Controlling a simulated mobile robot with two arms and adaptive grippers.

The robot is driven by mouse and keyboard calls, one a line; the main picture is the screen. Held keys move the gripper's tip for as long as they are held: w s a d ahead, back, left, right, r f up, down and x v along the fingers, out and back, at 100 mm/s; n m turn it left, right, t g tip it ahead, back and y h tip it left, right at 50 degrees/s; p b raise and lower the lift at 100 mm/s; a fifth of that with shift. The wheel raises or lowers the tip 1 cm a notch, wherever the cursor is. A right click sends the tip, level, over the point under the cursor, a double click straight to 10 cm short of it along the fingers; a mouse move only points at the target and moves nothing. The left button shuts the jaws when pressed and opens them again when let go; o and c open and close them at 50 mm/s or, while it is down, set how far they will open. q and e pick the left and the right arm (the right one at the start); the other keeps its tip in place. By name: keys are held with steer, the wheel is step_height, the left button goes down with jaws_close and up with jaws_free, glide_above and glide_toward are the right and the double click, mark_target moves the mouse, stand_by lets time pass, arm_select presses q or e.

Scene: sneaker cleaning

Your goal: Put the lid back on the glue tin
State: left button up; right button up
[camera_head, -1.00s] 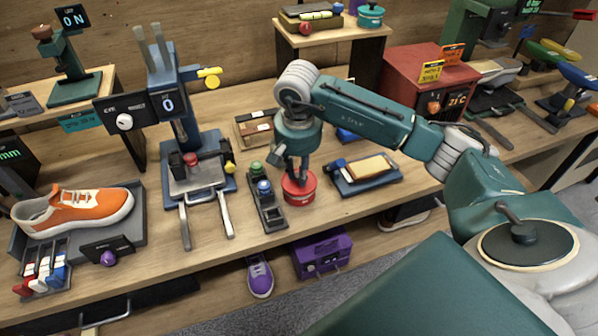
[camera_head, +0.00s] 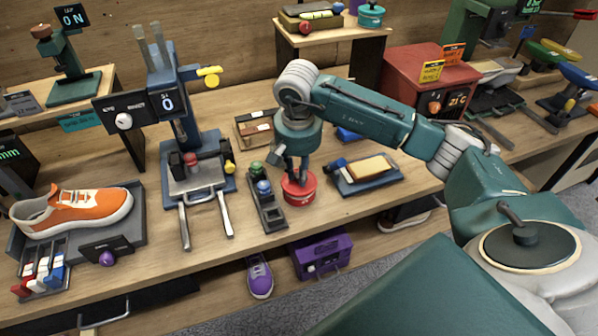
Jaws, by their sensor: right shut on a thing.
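A round red tin (camera_head: 299,193) stands on the workbench near its front edge, right of a small dark rack. My right gripper (camera_head: 294,176) points down over the tin's top and is shut on the tin's lid or its knob. The fingers hide much of the top, and the lid cannot be told apart from the tin at this size. I cannot tell whether the lid is seated or slightly raised. My left gripper is not in view.
A dark rack (camera_head: 268,205) with green and blue knobs stands close left of the tin. A blue tray (camera_head: 373,187) holding a tan block lies to the right. An eyelet press (camera_head: 190,170) and an orange sneaker (camera_head: 72,208) stand further left.

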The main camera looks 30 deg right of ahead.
steer(key=o, duration=1.5)
steer(key=shift+r+p, duration=1.95)
steer(key=shift+r, duration=1.6)
steer(key=shift+c, duration=0.3)
jaws_close()
